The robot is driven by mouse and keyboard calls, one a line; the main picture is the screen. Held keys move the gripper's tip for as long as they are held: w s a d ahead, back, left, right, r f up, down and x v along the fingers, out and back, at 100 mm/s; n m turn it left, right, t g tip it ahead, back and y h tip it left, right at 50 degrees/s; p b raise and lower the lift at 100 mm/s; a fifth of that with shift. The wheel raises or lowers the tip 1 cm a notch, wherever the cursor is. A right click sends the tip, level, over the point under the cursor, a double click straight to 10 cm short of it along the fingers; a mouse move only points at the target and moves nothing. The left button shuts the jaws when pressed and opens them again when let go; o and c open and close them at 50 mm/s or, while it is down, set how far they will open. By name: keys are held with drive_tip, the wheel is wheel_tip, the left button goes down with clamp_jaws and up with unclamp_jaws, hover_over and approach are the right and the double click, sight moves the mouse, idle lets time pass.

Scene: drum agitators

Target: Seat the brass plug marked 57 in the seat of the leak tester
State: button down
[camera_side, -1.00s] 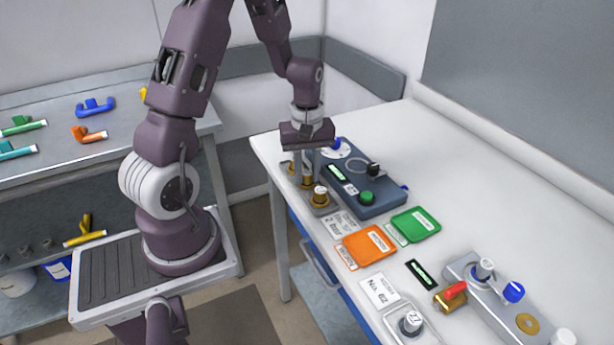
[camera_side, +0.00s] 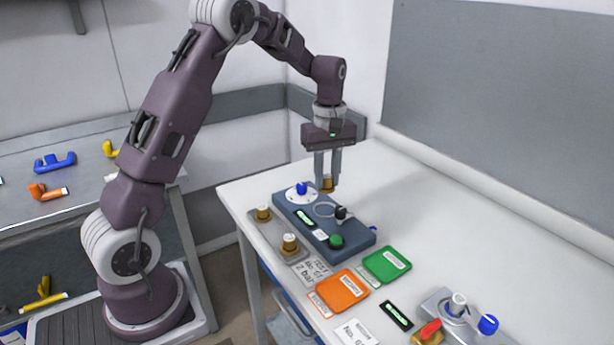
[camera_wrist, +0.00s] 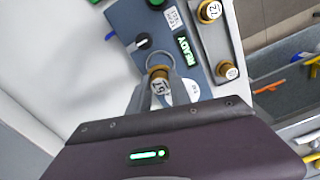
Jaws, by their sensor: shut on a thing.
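My gripper (camera_side: 328,180) is shut on a brass plug (camera_side: 327,187) and holds it in the air above the back part of the leak tester (camera_side: 357,238). In the wrist view the plug (camera_wrist: 159,84) sits between the fingers with its white cap facing the camera; the mark looks like 57. The leak tester (camera_wrist: 184,22) is a blue-grey box with a lit READY display. A pale ring (camera_side: 324,210) on its top, beside the black knob (camera_side: 341,212), looks like the seat. In the wrist view the plug partly covers this ring.
Two other brass plugs (camera_side: 263,213) (camera_side: 290,243) stand in a grey holder along the tester's near side. The tester carries a blue knob (camera_side: 301,188) and a green button (camera_side: 336,241). Orange (camera_side: 341,290) and green (camera_side: 387,264) trays lie to the right. The table behind is clear.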

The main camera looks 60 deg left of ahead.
sight(326, 190)
drive_tip(key=shift+f, duration=2.7)
drive_tip(key=shift+f, duration=0.35)
drive_tip(key=c, duration=1.1)
unclamp_jaws()
drive_tip(key=o, duration=0.3)
drive_tip(key=shift+r, duration=0.1)
drive_tip(key=shift+r, duration=3.65)
